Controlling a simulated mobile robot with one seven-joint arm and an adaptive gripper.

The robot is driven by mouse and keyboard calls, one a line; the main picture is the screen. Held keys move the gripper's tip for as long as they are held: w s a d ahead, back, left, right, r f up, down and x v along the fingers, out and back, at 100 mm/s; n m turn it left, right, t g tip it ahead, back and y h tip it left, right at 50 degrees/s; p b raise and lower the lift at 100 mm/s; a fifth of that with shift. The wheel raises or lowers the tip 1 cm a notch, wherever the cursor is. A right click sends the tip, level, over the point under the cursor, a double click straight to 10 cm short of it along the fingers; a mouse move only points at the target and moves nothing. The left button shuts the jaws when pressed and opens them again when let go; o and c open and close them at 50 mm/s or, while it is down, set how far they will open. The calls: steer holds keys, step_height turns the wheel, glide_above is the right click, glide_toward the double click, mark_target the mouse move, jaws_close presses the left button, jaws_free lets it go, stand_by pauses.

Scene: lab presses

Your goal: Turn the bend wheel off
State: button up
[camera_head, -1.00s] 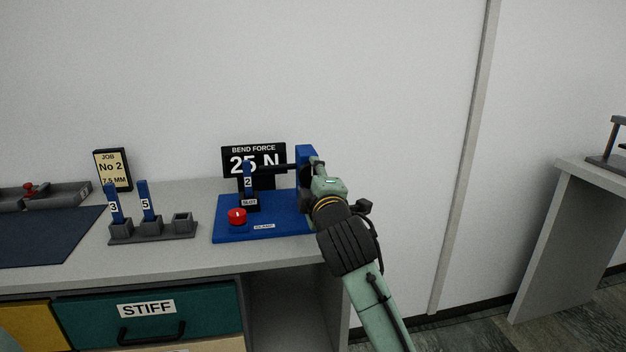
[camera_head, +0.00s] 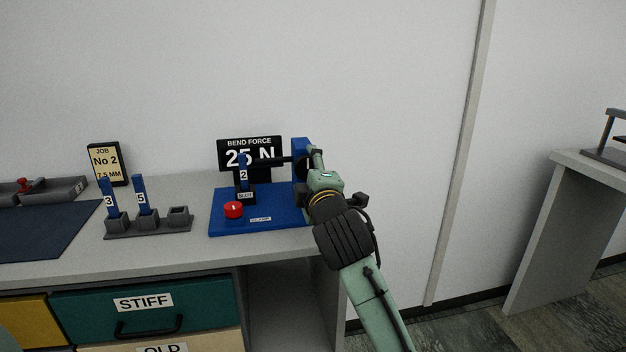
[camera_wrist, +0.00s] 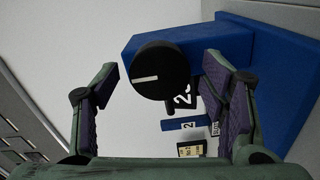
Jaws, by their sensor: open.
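The bend wheel (camera_wrist: 160,70) is a round black knob with a white line mark, on the side of a blue block (camera_wrist: 215,42) in the wrist view. My gripper (camera_wrist: 158,85) is open, with one finger on each side of the wheel and a visible gap to both. In the head view my gripper (camera_head: 316,158) is at the right side of the blue press (camera_head: 268,222), and it mostly hides the wheel. A black display (camera_head: 250,146) reads "BEND FORCE 25 N". A blue strip marked 2 (camera_head: 243,172) stands in the press slot.
A red button (camera_head: 233,209) sits on the press base. A grey rack (camera_head: 150,228) with strips 3 and 5 stands to the left, before a "JOB No 2" sign (camera_head: 106,164).

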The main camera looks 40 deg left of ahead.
steer(key=v, duration=1.1)
steer(key=shift+s+d, duration=0.2)
